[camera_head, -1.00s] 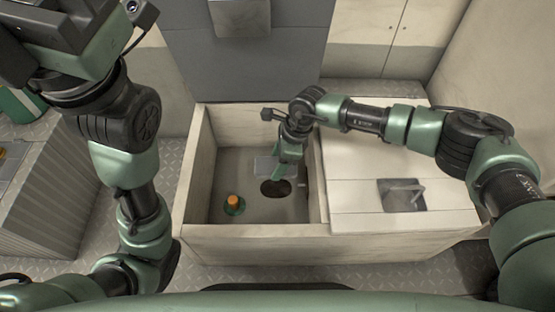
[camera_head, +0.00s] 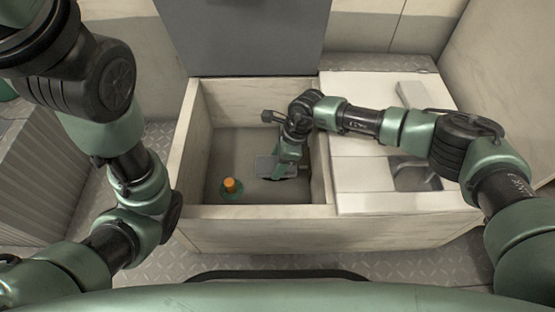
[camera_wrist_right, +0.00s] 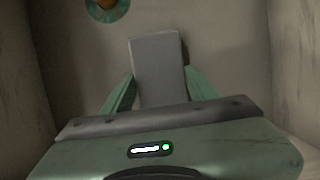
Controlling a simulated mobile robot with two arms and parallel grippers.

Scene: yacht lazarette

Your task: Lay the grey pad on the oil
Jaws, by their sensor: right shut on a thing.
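The grey pad (camera_head: 264,166) is a flat, pale grey rectangle low in the open locker well (camera_head: 257,138). My right gripper (camera_head: 282,170) reaches down into the well and is shut on the pad. In the right wrist view the pad (camera_wrist_right: 157,62) stands out beyond the two green fingers (camera_wrist_right: 160,88). The oil is not visible now; the pad and gripper cover the area where its dark patch was. I cannot tell whether the pad touches the floor. My left gripper is out of view.
An orange-topped fitting on a green round base (camera_head: 231,187) stands on the well floor, left of the pad. Pale walls (camera_head: 251,212) enclose the well. A bench top with a recessed latch (camera_head: 415,176) lies to the right. The left part of the well floor is mostly clear.

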